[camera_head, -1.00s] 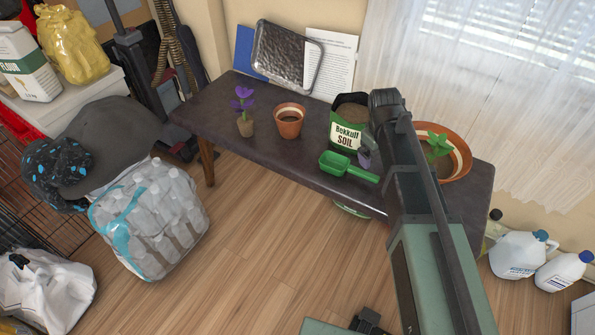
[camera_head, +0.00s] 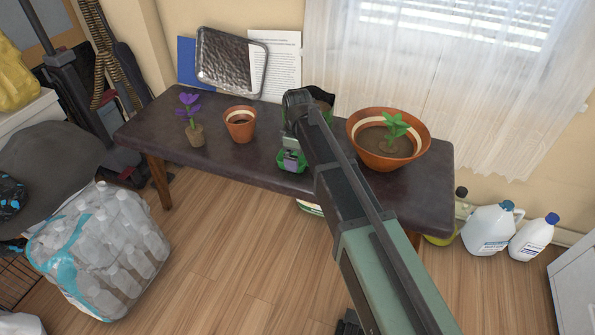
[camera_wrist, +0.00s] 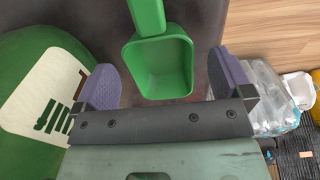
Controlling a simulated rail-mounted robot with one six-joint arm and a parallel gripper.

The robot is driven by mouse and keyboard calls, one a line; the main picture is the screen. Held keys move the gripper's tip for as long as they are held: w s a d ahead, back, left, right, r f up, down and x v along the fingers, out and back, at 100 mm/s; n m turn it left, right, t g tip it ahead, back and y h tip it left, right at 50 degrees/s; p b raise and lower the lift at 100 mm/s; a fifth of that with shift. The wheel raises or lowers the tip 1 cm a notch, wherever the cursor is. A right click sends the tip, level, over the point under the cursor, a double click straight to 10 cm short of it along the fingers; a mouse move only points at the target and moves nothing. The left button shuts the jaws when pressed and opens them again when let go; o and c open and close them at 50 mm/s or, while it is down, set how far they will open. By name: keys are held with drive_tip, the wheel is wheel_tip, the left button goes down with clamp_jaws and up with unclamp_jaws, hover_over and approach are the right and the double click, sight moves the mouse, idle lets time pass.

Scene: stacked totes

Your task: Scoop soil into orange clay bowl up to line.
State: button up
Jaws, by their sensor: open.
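A large orange clay bowl (camera_head: 362,152) with a pale band inside stands at the right of the dark table, holding some soil and a green plant. A green scoop (camera_head: 283,166) lies near the table's front edge, mostly hidden by my arm. In the wrist view the scoop (camera_wrist: 160,72) sits between the two purple-grey finger pads of my open gripper (camera_wrist: 166,84), with gaps on both sides. My gripper (camera_head: 291,159) is right over the scoop in the head view. The green soil bag (camera_wrist: 20,58) stands close beside one finger; in the head view my arm largely hides it.
A small orange pot (camera_head: 240,125) with a pale band and a purple-flowered plant (camera_head: 194,135) stand on the table's left. A metal tray (camera_head: 231,62) leans on the wall. White jugs (camera_head: 490,230) stand on the floor at right.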

wheel_tip(320, 180, down, 3)
drive_tip(key=shift+f+b, duration=0.2)
drive_tip(key=shift+b, duration=0.65)
drive_tip(key=shift+r, duration=0.25)
drive_tip(key=c, duration=1)
drive_tip(key=shift+p, duration=0.3)
drive_tip(key=shift+c, duration=0.2)
wheel_tip(320, 180, up, 20)
drive_tip(key=p, duration=2)
drive_tip(key=o, duration=0.5)
drive_tip(key=shift+c, duration=0.2)
drive_tip(key=c, duration=0.5)
